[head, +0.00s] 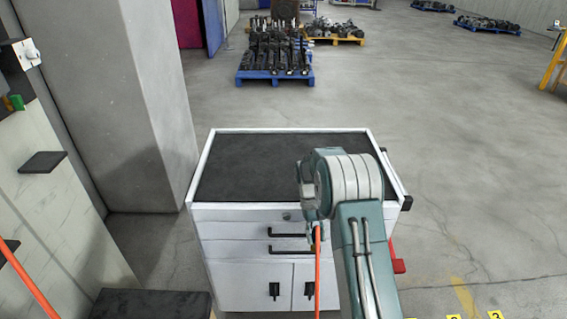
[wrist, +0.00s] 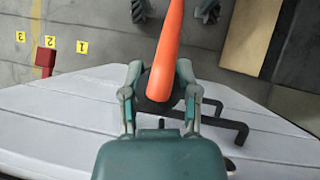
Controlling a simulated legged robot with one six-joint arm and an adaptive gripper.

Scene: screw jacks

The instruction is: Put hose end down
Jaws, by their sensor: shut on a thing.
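The orange hose (head: 317,275) hangs down from my gripper (head: 316,232) at the front of a white tool cabinet. In the wrist view the orange hose (wrist: 169,42) runs between the two fingers of my gripper (wrist: 160,92), which are shut on the hose end. A dark piece (wrist: 157,105) shows at the hose between the fingers. The cabinet (head: 225,214) has a black top mat (head: 250,165) that is bare where I see it. My arm hides part of its right side.
The cabinet has dark handles on its drawers (head: 285,248) and doors. A grey pillar (head: 140,110) stands close on the left. Another orange hose stretch (head: 25,285) shows at lower left. Blue pallets (head: 272,76) with parts stand far back. Open floor lies to the right.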

